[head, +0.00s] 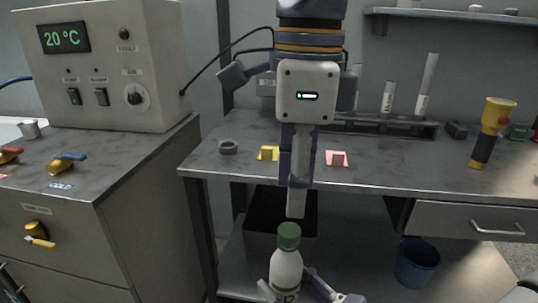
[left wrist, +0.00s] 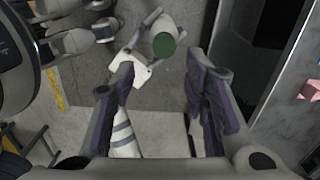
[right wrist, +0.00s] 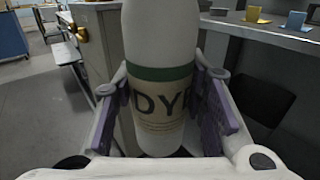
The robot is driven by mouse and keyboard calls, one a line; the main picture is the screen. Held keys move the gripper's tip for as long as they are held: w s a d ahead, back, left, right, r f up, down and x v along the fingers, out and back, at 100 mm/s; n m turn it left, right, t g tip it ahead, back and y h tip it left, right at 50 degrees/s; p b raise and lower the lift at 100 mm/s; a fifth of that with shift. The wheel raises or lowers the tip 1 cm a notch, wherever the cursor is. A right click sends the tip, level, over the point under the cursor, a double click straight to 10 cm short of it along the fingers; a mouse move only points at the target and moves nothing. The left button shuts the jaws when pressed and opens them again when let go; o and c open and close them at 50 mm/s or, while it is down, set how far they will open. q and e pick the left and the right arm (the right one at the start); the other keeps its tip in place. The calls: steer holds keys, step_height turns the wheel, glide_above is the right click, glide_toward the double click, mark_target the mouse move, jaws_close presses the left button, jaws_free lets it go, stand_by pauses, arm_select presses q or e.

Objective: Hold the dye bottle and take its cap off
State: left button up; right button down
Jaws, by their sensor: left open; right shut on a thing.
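The white dye bottle (head: 286,268) stands upright in front of the bench, its green cap (head: 288,234) on top. My right gripper (right wrist: 162,95) is shut on the bottle's body; the label reading "DY" and a green band show between its fingers in the right wrist view. My left gripper (head: 296,212) points down just above the cap, apart from it, and is seen edge-on in the head view. In the left wrist view, my open left gripper (left wrist: 158,80) has nothing between its fingers, and the cap (left wrist: 164,45) appears beyond the fingertips.
A control box (head: 100,65) stands at left. A blue bin (head: 416,262) is under the bench.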

mark_target(289, 229)
arm_select(q)
steer(key=shift+w+a+m, duration=0.1)
steer(key=shift+w+m, duration=0.05)
steer(key=shift+m, duration=0.25)
step_height(289, 229, down, 7)
steer(key=shift+w+f, duration=0.1)
steer(key=shift+f, duration=0.1)
steer(key=shift+c, duration=0.2)
jaws_close()
steer(key=n, duration=0.6)
steer(key=shift+a, duration=0.1)
steer(key=shift+r, duration=0.2)
steer(key=shift+r, duration=0.95)
